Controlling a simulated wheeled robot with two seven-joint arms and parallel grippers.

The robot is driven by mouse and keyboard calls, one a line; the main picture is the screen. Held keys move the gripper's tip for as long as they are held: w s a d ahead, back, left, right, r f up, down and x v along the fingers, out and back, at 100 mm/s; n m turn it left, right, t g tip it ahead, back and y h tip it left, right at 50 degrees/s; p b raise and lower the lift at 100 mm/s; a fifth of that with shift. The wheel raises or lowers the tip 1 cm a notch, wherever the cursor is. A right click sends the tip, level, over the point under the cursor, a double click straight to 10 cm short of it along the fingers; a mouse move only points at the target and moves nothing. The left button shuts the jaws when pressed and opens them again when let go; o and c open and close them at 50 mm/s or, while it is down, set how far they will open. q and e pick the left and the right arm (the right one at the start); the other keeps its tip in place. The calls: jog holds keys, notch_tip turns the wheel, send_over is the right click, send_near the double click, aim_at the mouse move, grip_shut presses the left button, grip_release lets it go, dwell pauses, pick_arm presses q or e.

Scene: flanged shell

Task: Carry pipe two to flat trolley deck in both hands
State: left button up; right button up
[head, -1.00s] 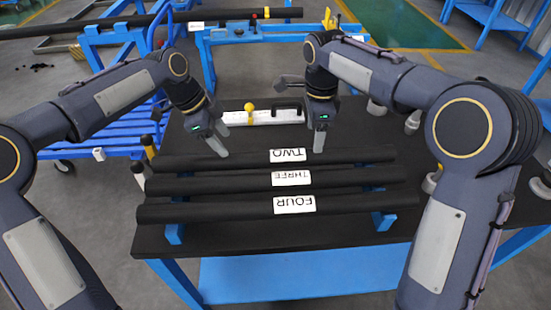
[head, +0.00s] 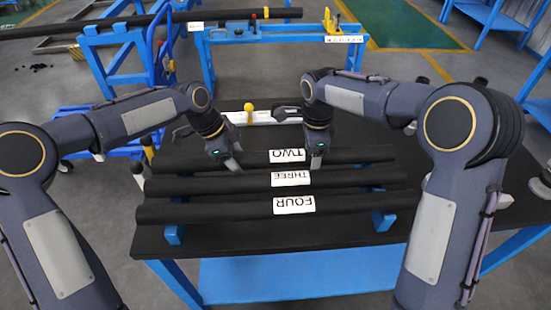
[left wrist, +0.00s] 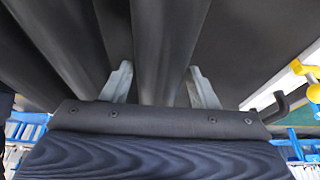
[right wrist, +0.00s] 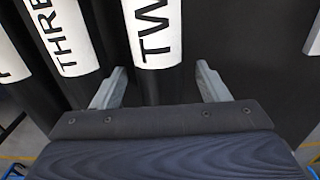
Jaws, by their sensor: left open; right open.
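Pipe two (head: 355,155) is a black pipe with a white TWO label, lying across blue supports on the black table, the farthest of the labelled pipes. My left gripper (head: 233,165) is at its left part, open. In the left wrist view the fingers (left wrist: 158,85) stand on either side of the pipe (left wrist: 165,40). My right gripper (head: 316,165) is just right of the label, open. In the right wrist view its fingers (right wrist: 158,85) stand either side of pipe two (right wrist: 157,85), beside the label. The flat trolley deck cannot be made out for certain; a blue slatted trolley (head: 90,125) shows at left.
Pipe three (head: 225,183) and pipe four (head: 200,211) lie parallel, nearer, close beside pipe two. Behind it are a white bar with a yellow knob (head: 249,107) and a black handle. A blue stand (head: 260,38) and another long black pipe (head: 130,26) are farther back.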

pick_arm(q)
jog(key=shift+c, duration=0.4)
pick_arm(e)
jog(key=shift+c, duration=0.5)
pick_arm(q)
jog(key=c, duration=1)
pick_arm(e)
jog(key=c, duration=1)
pick_arm(q)
grip_shut()
pick_arm(e)
grip_shut()
pick_arm(q)
jog(key=shift+r, duration=0.1)
pick_arm(e)
jog(key=shift+r, duration=0.1)
